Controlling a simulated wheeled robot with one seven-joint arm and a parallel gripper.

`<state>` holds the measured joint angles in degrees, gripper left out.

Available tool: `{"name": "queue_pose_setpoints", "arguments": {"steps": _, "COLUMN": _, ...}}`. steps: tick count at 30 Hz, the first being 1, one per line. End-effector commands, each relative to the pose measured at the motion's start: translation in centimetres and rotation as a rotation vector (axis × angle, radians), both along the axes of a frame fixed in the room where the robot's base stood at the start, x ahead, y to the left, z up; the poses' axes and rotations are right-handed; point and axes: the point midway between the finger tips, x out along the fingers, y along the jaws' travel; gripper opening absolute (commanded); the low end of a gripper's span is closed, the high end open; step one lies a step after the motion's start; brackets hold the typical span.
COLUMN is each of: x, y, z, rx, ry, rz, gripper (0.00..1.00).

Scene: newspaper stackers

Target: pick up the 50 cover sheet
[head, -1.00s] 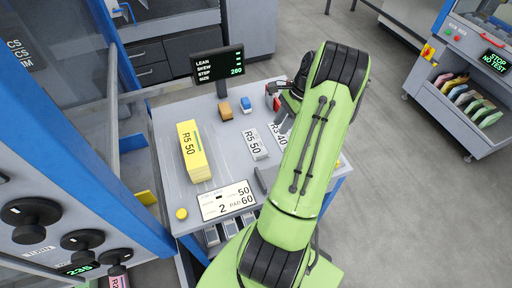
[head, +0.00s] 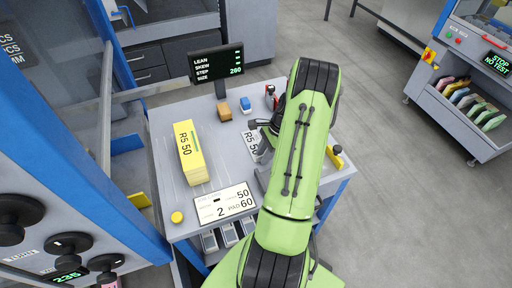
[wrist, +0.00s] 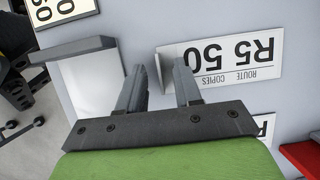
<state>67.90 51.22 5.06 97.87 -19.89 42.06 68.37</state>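The 50 cover sheet (wrist: 225,58), a white card printed "R5 50 route copies", lies flat on the grey table in the wrist view. In the head view its upper part (head: 250,141) shows, and my arm hides the rest. My gripper (wrist: 158,68) is open and empty, with its two fingers apart. In the wrist view the card's near short edge appears between the fingertips. I cannot tell whether a finger touches it. In the head view the fingertips are mostly hidden behind my arm.
A yellow bundle (head: 189,158) marked R5 50 stands left of the card. A display panel (head: 226,203) lies in front. Another white card (wrist: 264,124) shows partly beside my gripper.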

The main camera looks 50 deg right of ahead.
Motion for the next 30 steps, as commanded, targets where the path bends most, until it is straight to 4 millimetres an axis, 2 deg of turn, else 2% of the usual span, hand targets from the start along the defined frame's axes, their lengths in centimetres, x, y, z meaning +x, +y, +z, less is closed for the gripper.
{"name": "queue_pose_setpoints", "arguments": {"steps": 1, "x": 0.0, "y": 0.0, "z": 0.0, "rx": 0.000, "ry": 0.000, "rz": 0.000, "gripper": 0.28}}
{"name": "queue_pose_setpoints", "arguments": {"steps": 6, "x": 0.0, "y": 0.0, "z": 0.1, "rx": 0.000, "ry": 0.000, "rz": 0.000, "gripper": 0.02}}
{"name": "queue_pose_setpoints", "arguments": {"steps": 7, "x": 0.0, "y": 0.0, "z": 0.1, "rx": 0.000, "ry": 0.000, "rz": 0.000, "gripper": 0.00}}
{"name": "queue_pose_setpoints", "arguments": {"steps": 19, "x": 0.0, "y": -0.1, "z": 0.6, "rx": -0.002, "ry": -0.001, "rz": -0.001, "gripper": 0.00}}
{"name": "queue_pose_setpoints", "arguments": {"steps": 30, "x": 0.0, "y": -0.1, "z": 9.0, "rx": -0.002, "ry": -0.002, "rz": 0.000, "gripper": 0.00}}
